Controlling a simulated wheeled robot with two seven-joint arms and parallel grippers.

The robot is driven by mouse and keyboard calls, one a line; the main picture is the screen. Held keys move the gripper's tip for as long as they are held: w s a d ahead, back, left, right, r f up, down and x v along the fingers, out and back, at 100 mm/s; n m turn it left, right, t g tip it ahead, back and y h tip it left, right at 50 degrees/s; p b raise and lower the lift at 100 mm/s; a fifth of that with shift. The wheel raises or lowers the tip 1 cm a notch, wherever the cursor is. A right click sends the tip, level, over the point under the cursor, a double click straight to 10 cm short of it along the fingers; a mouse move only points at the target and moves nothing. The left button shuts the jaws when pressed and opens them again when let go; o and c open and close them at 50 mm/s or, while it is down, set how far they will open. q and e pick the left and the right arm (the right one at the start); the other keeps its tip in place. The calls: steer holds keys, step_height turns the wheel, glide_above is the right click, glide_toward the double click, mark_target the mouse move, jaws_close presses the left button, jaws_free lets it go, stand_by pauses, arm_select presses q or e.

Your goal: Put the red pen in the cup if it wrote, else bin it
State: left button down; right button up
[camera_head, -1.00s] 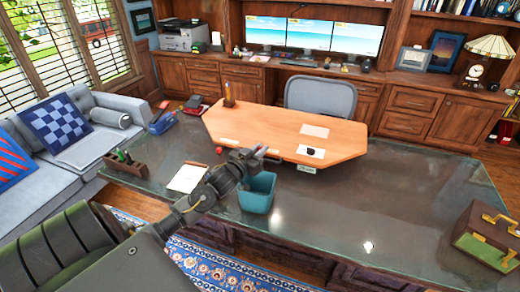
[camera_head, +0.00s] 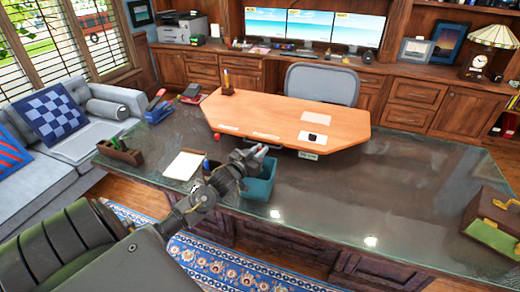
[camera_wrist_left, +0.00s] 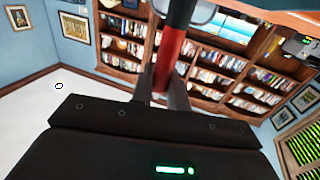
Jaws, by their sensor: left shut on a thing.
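My left gripper (camera_head: 261,150) is shut on the red pen, which shows red with a black upper part in the left wrist view (camera_wrist_left: 172,45). In the head view the pen is only a small reddish spot at the fingertips. The gripper overlaps the back left of the teal bin (camera_head: 258,189) in the picture; its height over the bin is hard to tell. The pen cup (camera_head: 228,91), with pens in it, stands on the light wood desktop. A white notepad (camera_head: 184,165) lies on the glass top; any mark on it is too small to see. My right gripper is out of view.
A brown holder (camera_head: 120,152) and a blue item (camera_head: 159,110) stand at the left. A brown and green case (camera_head: 490,228) is at the right. The right glass top (camera_head: 400,190) is mostly clear.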

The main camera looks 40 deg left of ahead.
arm_select(q)
steer(key=shift+f, duration=0.65)
steer(key=c, duration=1.3)
jaws_free()
steer(key=s+b, duration=0.1)
steer(key=s, duration=0.6)
steer(key=s+b, duration=0.1)
steer(key=s, duration=0.2)
steer(key=shift+s+d+b, duration=0.35)
steer(key=shift+s+d, duration=0.05)
